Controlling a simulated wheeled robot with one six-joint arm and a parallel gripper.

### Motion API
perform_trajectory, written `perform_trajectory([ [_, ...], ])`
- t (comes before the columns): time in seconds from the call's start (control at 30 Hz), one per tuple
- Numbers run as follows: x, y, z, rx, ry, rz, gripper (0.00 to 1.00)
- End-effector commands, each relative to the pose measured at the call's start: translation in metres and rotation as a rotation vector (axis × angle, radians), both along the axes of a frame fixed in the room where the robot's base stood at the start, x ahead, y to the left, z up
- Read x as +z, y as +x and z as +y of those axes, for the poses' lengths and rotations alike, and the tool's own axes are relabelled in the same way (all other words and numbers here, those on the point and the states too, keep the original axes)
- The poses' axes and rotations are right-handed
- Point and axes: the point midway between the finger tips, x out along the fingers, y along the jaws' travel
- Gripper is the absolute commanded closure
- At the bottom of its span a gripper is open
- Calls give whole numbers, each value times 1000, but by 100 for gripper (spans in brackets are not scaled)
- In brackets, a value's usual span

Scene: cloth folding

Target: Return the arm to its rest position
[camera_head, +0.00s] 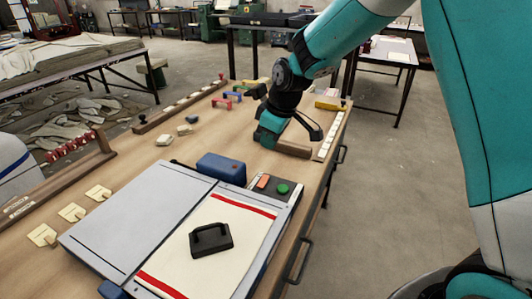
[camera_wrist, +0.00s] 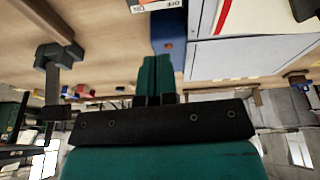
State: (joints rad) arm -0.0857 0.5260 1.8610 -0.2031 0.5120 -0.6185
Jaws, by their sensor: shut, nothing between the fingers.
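My arm reaches in from the upper right in the head view. My gripper (camera_head: 264,141) points down over the far right part of the wooden table (camera_head: 165,150), beyond the blue box (camera_head: 221,168). In the wrist view my gripper (camera_wrist: 157,62) has its two teal fingers together, with nothing between them. A white cloth with red stripes (camera_head: 175,255) lies flat on the grey board (camera_head: 130,215). A black block with a handle (camera_head: 211,240) rests on the cloth, well apart from the gripper. The wrist view shows only a corner of the cloth (camera_wrist: 250,14).
A panel with an orange and a green button (camera_head: 275,187) stands beside the board. Cream tags (camera_head: 72,212) lie at the left. Open floor is at the right.

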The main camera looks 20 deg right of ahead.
Motion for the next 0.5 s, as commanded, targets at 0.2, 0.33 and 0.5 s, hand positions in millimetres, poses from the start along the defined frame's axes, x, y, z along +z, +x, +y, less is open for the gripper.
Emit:
perform_trajectory([
  [0.2,9,-4,-1,0,1,1,100],
  [0.33,9,-4,-1,0,0,1,100],
  [0.5,9,-4,-1,0,1,1,100],
])
